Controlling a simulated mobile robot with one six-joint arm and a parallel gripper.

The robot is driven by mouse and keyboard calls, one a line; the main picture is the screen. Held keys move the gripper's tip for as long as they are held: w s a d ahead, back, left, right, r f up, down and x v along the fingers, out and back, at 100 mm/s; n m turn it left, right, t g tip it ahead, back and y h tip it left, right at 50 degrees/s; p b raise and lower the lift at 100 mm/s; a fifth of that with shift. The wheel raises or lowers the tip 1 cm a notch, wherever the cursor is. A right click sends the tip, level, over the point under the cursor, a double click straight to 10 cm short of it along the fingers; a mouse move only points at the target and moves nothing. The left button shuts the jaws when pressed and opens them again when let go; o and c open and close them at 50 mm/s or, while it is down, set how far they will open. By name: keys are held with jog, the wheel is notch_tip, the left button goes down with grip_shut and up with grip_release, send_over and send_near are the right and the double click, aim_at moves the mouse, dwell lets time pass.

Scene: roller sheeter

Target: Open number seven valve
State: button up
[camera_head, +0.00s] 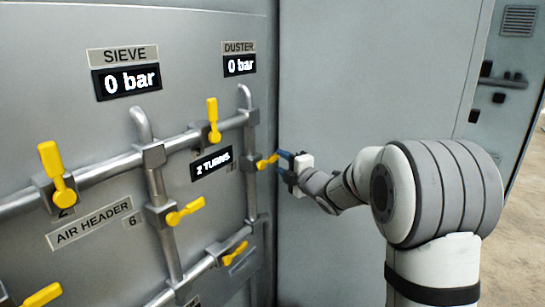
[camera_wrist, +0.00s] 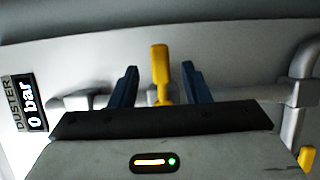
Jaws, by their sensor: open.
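A yellow valve handle (camera_head: 267,161) sits on the right-hand vertical pipe, below the DUSTER display and right of a "2 TURNS" sign (camera_head: 212,163). I cannot read a number beside it. My gripper (camera_head: 283,162) is at this handle, reaching in from the right. In the wrist view, the handle (camera_wrist: 160,66) stands between the two dark blue fingers of my gripper (camera_wrist: 159,76), with gaps on both sides. The fingers are open. The lower part of the handle is hidden behind the gripper body in the wrist view.
Other yellow handles are on the panel, including one above (camera_head: 212,120), one by the label 6 (camera_head: 186,211) and one lower right (camera_head: 235,253). The SIEVE display (camera_head: 126,81) and DUSTER display (camera_head: 239,64) read 0 bar. A plain grey wall (camera_head: 335,80) stands behind my arm.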

aim_at(275, 159)
jog(key=p+x, duration=0.1)
jog(key=x, duration=0.5)
jog(key=shift+w+a, duration=0.15)
jog(key=shift+a, duration=0.15)
grip_shut()
